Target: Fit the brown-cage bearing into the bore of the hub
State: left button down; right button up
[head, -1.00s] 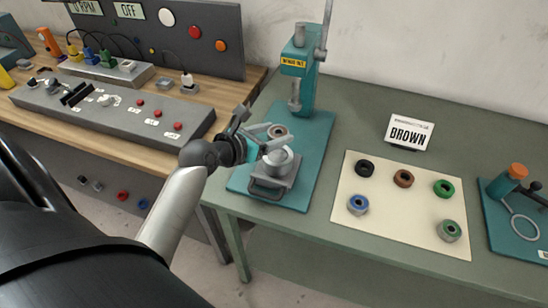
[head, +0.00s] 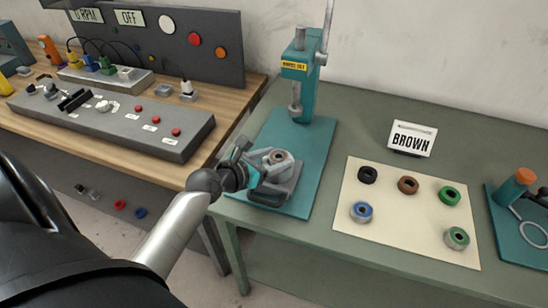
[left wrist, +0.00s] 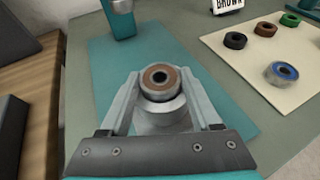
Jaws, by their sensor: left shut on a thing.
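The brown-cage bearing (head: 278,156), a silver ring with a brown face and dark centre hole, is between the fingers of my left gripper (head: 276,163). The left wrist view shows the bearing (left wrist: 160,78) with the shut fingers on both its sides. The grey hub (head: 285,176) is directly below the bearing, in the holder on the teal press base. In the left wrist view the bearing's silver side shows above the hub (left wrist: 165,115). The fingers hide much of the hub and its bore, so I cannot tell how deep the bearing sits. My right gripper is not in view.
A teal press (head: 303,80) stands behind the hub on its base plate (head: 310,150). To the right, a cream mat (head: 400,230) holds several coloured bearings, including another brown one (head: 408,185). A sign (head: 411,139) reads BROWN. A grey control panel (head: 130,125) is at left.

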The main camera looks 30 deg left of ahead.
pick_arm(q)
jog(key=shift+s+f, duration=0.1)
jog(key=shift+f, duration=0.35)
jog(key=c, duration=0.5)
grip_release()
jog(key=shift+s+f, duration=0.1)
jog(key=shift+f, duration=0.05)
jog(key=o, duration=0.4)
jog(key=shift+s+d+f, duration=0.1)
jog(key=shift+f, duration=0.1)
jog(key=shift+r, duration=0.65)
jog(key=p+v, duration=0.2)
jog(key=v, duration=0.9)
jog(key=shift+s+r, duration=0.2)
jog(key=shift+r, duration=0.3)
